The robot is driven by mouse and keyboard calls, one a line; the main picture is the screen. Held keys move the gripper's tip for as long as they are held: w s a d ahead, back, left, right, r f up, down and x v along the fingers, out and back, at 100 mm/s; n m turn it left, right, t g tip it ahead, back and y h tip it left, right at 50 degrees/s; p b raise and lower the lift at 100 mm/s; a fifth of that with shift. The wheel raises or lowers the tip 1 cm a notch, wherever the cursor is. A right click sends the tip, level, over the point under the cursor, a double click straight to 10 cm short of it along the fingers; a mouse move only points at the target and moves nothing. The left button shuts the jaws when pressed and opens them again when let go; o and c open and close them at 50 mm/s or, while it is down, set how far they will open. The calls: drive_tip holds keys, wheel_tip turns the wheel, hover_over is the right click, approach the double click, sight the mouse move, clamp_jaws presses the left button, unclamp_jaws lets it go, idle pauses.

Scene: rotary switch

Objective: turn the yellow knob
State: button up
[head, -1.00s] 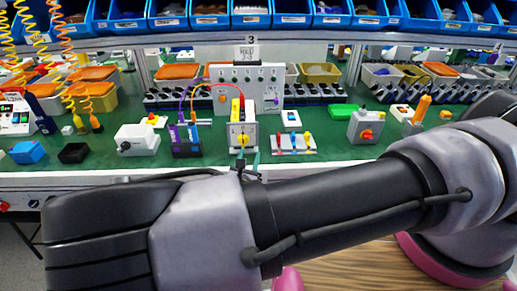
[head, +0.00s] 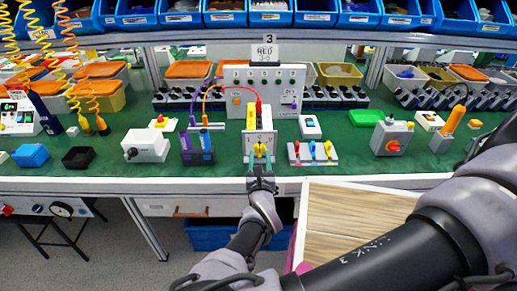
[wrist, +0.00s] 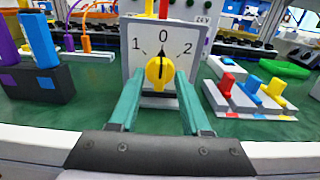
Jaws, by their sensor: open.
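The yellow knob (wrist: 160,73) sits on the front of a white switch box with a dial marked 1, 0 and 2. Its black pointer stands upright at 0. The white switch box (head: 261,139) stands on the green bench, with the knob (head: 260,150) facing me. My gripper (wrist: 156,92) is open, with one teal finger on each side of the lower part of the knob. I cannot tell whether the fingers touch it. In the head view my gripper (head: 261,163) is in front of the box at the bench edge.
A grey box with a red knob (head: 392,139) is further right. The white bench edge (head: 225,187) runs below my gripper.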

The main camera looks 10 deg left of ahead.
drive_tip(key=shift+w, duration=0.3)
drive_tip(key=shift+a, duration=0.1)
clamp_jaws()
drive_tip(key=shift+n, duration=0.3)
drive_tip(key=n, duration=0.4)
drive_tip(key=shift+a, duration=0.1)
drive_tip(key=shift+n, duration=2.1)
